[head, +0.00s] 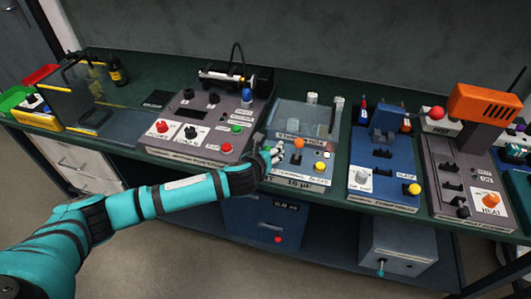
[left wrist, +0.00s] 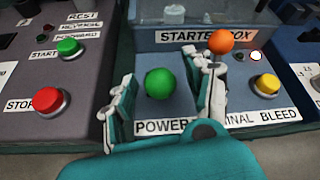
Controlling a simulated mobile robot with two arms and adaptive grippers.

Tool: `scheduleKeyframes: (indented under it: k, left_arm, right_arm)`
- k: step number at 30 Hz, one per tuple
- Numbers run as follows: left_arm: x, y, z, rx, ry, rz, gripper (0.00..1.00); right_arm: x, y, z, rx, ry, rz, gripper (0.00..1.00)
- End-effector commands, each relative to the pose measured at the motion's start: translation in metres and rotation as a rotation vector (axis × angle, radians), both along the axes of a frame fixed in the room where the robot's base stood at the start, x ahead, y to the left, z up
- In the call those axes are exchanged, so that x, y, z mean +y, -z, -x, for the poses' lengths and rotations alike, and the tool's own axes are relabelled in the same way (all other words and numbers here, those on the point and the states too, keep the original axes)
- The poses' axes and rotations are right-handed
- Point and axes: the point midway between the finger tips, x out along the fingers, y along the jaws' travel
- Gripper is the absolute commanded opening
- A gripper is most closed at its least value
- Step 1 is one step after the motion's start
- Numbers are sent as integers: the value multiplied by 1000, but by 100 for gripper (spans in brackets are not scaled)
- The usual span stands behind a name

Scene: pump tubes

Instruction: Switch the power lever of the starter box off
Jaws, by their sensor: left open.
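The starter box (head: 290,184) is a grey box with a clear-topped section at its back. Its label and front panel also show in the left wrist view (left wrist: 190,36). The green ball knob (left wrist: 160,84) stands above the POWER label (left wrist: 165,127) and looks like the power lever's end. My left gripper (head: 272,154) is at the box's left front in the head view. In the left wrist view my left gripper (left wrist: 168,76) is open, with one finger on each side of the green knob and gaps visible. The lever's shaft is hidden under the knob. My right gripper is not in view.
On the same box are an orange knob (left wrist: 220,41) and a yellow button (left wrist: 267,84), right of the gripper. A grey panel with a red button (left wrist: 49,101) and a green button (left wrist: 69,47) stands left. A blue unit (head: 381,175) stands right.

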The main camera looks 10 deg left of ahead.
Motion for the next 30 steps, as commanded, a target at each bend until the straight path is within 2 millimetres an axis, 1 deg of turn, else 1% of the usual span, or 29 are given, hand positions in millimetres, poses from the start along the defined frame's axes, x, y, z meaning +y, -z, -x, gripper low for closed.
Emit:
scheduleKeyframes:
  k: [5, 12, 15, 18, 23, 30]
  left_arm:
    - [3, -9, 18, 1, 1, 1, 53]
    - [7, -33, 63, 0, 2, 0, 53]
    - [9, -42, 80, 1, 1, 1, 53]
    - [11, -49, 92, 1, 0, 0, 53]
    - [12, -55, 102, -1, 0, 0, 53]
    - [12, -56, 104, -1, -1, -1, 53]
  right_arm:
    - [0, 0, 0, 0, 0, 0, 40]
    - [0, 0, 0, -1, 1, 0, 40]
    - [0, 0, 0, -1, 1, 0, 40]
    - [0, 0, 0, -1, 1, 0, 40]
    - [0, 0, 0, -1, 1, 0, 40]
    - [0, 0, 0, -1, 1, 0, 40]
